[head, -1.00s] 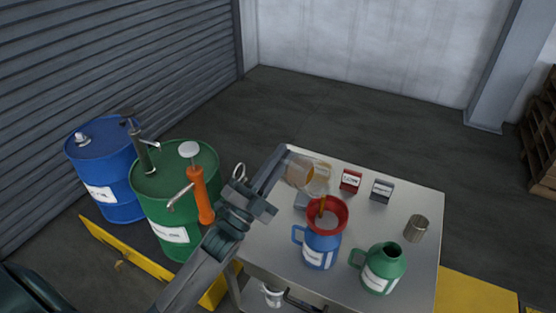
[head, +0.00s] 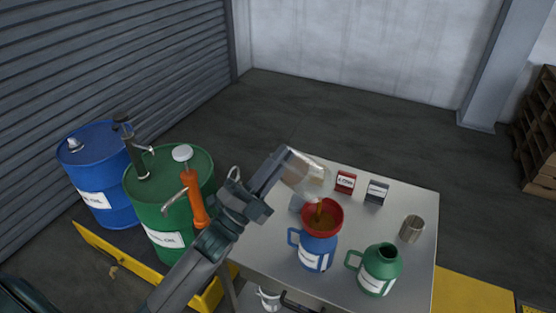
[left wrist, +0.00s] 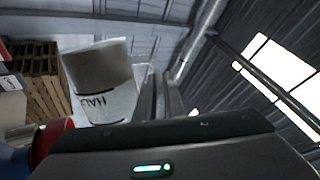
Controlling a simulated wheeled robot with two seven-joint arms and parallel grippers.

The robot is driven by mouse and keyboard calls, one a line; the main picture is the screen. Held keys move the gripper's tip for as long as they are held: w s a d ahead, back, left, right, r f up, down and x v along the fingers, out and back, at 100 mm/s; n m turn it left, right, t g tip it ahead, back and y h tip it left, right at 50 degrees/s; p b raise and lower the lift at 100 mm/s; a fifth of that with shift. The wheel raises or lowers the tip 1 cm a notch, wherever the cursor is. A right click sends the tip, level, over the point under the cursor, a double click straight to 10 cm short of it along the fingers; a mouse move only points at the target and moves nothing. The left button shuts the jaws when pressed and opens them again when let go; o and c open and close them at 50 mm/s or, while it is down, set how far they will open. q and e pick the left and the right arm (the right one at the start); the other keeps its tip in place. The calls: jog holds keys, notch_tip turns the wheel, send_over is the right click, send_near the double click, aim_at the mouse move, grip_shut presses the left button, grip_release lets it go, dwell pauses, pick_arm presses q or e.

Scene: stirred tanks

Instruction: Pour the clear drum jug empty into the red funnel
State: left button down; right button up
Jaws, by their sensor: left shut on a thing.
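The clear jug (head: 306,177) is tipped over above the red funnel (head: 322,214). Brown liquid runs from it into the funnel, and brown liquid shows in the funnel's bowl. The funnel sits in the mouth of a blue jug (head: 317,254) on the table. My left gripper (head: 285,168) is shut on the clear jug, at its upper left. In the left wrist view the clear jug (left wrist: 100,80) is tilted, with brownish liquid and dark lettering, and the funnel's red edge (left wrist: 52,133) shows at lower left. My right gripper is not in view.
A green jug (head: 379,270), a metal cup (head: 412,229), a red box (head: 345,182) and a grey box (head: 377,192) stand on the metal table (head: 412,200). Green (head: 160,215) and blue (head: 95,175) drums stand left, the green one with an orange-handled pump (head: 195,205).

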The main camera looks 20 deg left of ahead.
aim_at(294, 169)
pick_arm(q)
jog(key=shift+s+d+r+m+g+h, duration=0.25)
jog(key=shift+d+r+m+g+h, duration=0.15)
jog(key=shift+m+h, duration=0.45)
jog(key=shift+s+d+r+m+g+h, duration=0.35)
jog(key=shift+m+h, duration=0.25)
jog(key=shift+m, duration=0.5)
jog(key=shift+s+d+r+m+g+h, duration=0.2)
jog(key=shift+d+r+m+g+h, duration=0.2)
jog(key=shift+m+h, duration=0.45)
jog(key=shift+s+d+r+m+g+h, duration=0.35)
jog(key=shift+d+m+g+h, duration=0.15)
jog(key=shift+m, duration=0.55)
jog(key=shift+s+d+r+m+g+h, duration=0.25)
jog(key=shift+d+m+g+h, duration=0.25)
jog(key=shift+m, duration=0.55)
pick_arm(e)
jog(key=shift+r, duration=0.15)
pick_arm(q)
jog(key=shift+r, duration=0.1)
